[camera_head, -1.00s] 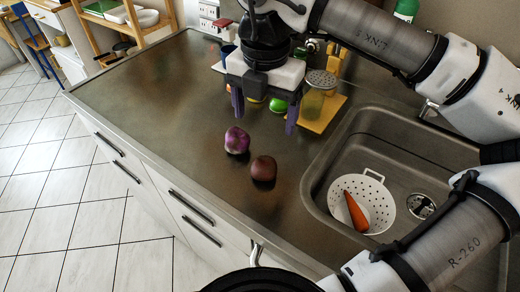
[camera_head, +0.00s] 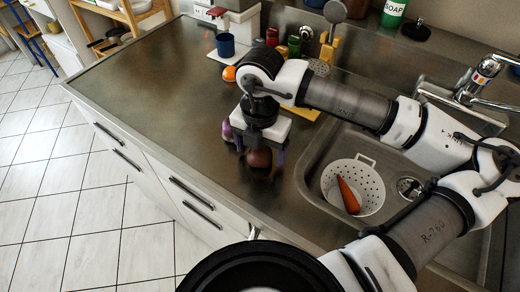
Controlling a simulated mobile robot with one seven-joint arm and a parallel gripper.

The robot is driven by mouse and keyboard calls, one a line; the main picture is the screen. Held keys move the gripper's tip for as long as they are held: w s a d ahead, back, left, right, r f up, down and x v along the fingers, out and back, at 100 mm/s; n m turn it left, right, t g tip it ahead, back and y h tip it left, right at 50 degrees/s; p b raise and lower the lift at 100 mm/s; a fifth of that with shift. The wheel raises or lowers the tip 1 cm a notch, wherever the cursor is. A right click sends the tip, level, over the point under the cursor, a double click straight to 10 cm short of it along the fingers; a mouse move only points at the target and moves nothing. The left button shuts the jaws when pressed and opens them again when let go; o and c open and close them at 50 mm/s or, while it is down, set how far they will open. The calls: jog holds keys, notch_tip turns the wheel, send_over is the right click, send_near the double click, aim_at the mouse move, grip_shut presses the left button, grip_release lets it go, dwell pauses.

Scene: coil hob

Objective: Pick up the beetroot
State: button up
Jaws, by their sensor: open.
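The beetroot (camera_head: 260,159), round and dark reddish-brown, rests on the counter left of the sink. My gripper (camera_head: 260,148) is lowered over it with jaws open, one purple finger to each side. The gripper's body hides the beetroot's top. I cannot tell whether the fingers touch it. A purple, onion-like vegetable (camera_head: 227,131) lies just behind and left of the gripper, partly hidden by it.
The sink (camera_head: 313,165) to the right holds a white colander (camera_head: 371,200) with a carrot (camera_head: 348,196). An orange fruit (camera_head: 229,74), a blue mug (camera_head: 226,45) and several jars stand behind. The counter's left side is clear.

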jog(key=shift+f, duration=0.35)
jog(key=c, duration=1.1)
jog(key=shift+c, duration=0.2)
jog(key=shift+r, duration=0.15)
